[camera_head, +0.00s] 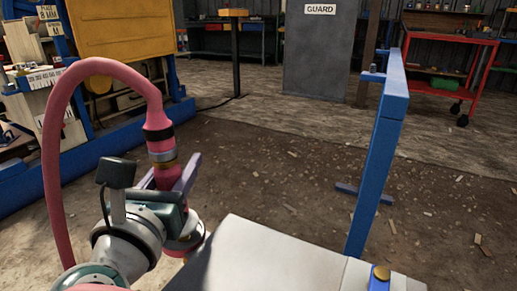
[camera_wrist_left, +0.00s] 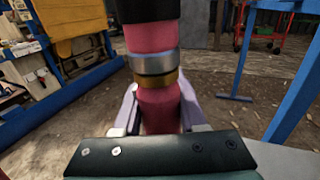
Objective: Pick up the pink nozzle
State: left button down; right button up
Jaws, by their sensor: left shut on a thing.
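The pink nozzle (camera_head: 161,146) stands roughly upright at the left of the head view, with a black band and metal and brass rings. A thick pink hose joins its top and arches over to the left and down. My left gripper (camera_head: 173,174) is shut on its lower pink part. In the left wrist view the nozzle (camera_wrist_left: 152,64) rises between the two pale purple fingers of the gripper (camera_wrist_left: 158,108). Its lower end is hidden behind the gripper body. My right gripper is not in view.
A pale flat surface (camera_head: 275,262) lies at the front centre, with a yellow-topped button (camera_head: 380,275). A tall blue post (camera_head: 378,165) stands to the right. A grey GUARD panel (camera_head: 320,55) and a red cart (camera_head: 455,62) are at the back.

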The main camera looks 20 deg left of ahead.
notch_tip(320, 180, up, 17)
jog(key=p, duration=1.5)
jog(key=shift+p, duration=0.3)
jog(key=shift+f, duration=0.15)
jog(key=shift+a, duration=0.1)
dwell(1.0)
